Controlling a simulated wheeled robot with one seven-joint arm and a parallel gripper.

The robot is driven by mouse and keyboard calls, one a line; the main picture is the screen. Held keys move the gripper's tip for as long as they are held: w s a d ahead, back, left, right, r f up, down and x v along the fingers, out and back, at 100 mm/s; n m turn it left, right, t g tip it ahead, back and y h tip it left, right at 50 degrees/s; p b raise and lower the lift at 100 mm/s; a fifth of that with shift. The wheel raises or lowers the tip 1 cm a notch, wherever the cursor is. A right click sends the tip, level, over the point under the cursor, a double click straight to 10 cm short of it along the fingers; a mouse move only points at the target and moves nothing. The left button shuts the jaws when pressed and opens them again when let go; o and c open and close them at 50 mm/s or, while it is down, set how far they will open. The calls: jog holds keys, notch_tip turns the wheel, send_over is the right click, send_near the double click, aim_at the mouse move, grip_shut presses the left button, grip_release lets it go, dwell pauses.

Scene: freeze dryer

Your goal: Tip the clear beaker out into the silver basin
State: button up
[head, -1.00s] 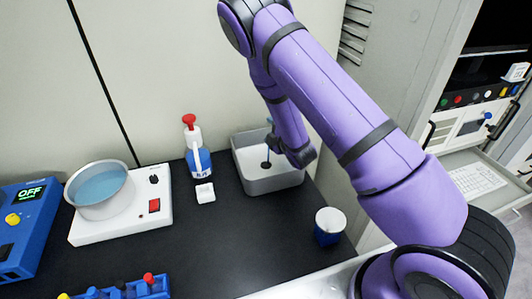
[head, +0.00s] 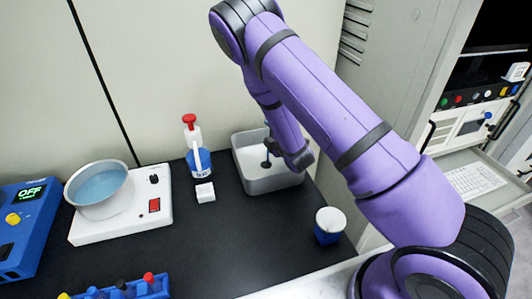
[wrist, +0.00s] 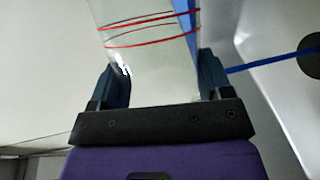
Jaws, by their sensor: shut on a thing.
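The clear beaker (wrist: 145,55) with red ring lines is between the two dark fingers of my gripper (wrist: 155,82) in the wrist view. My gripper is shut on it. The silver basin (head: 272,186) stands at the back right of the black bench in the head view. My wrist is over the basin's right side, and my arm hides the beaker there. The basin's grey inner surface (wrist: 262,50) shows right of the beaker in the wrist view, with a dark round spot and a blue strip. I cannot tell whether liquid is in the beaker.
A bottle with a red top (head: 198,150) and a small white block (head: 205,193) stand left of the basin. A blue and white cup (head: 329,228) stands in front of it. A hot plate (head: 150,215) carries a pan of blue liquid (head: 98,186). The middle bench is clear.

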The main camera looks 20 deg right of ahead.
jog(key=shift+s+a+n+t, duration=0.1)
jog(key=shift+a+n+t, duration=0.15)
jog(key=shift+n, duration=0.35)
jog(key=shift+s+a+n+t, duration=0.15)
jog(key=shift+n+t, duration=0.1)
jog(key=shift+n, duration=0.35)
dwell(1.0)
